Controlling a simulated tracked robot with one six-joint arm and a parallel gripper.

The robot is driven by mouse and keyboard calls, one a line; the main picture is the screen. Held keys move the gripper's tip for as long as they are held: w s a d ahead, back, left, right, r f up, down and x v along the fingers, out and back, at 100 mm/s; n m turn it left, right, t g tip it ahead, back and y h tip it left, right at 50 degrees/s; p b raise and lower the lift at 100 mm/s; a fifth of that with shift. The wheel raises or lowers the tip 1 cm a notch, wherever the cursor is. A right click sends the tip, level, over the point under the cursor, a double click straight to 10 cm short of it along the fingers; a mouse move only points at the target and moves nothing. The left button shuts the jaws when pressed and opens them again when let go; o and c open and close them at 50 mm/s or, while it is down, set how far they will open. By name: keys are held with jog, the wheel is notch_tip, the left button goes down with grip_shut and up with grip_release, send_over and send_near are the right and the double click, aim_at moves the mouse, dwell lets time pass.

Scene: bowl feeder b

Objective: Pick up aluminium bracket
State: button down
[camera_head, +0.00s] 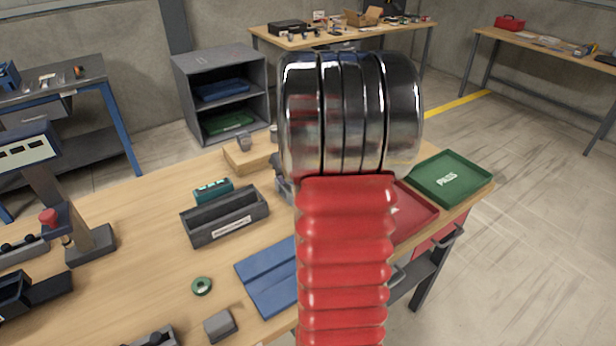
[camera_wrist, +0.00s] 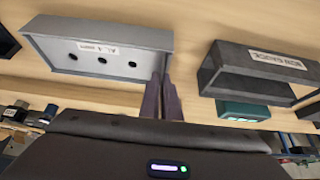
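I cannot make out the aluminium bracket for certain. A small grey metal part (camera_head: 243,141) stands on a wooden block (camera_head: 236,161) near the back of the workbench, and its shape could be the bracket. A grey block (camera_head: 220,325) lies at the front of the bench. In the wrist view my gripper (camera_wrist: 163,78) shows as two dark fingers close together, with nothing seen between them. They are beside the corner of a grey holder with several dark holes (camera_wrist: 140,68). In the head view my arm hides the gripper and the middle of the bench.
A dark grey open bin (camera_head: 225,217) and a teal box (camera_head: 212,190) stand left of my arm. A red tray (camera_head: 412,215) and green PASS tray (camera_head: 450,178) are right. Bare wood lies left of the bin.

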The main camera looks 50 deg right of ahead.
jog(key=shift+r, duration=0.15)
notch_tip(320, 180, up, 10)
dwell(0.7)
dwell(0.5)
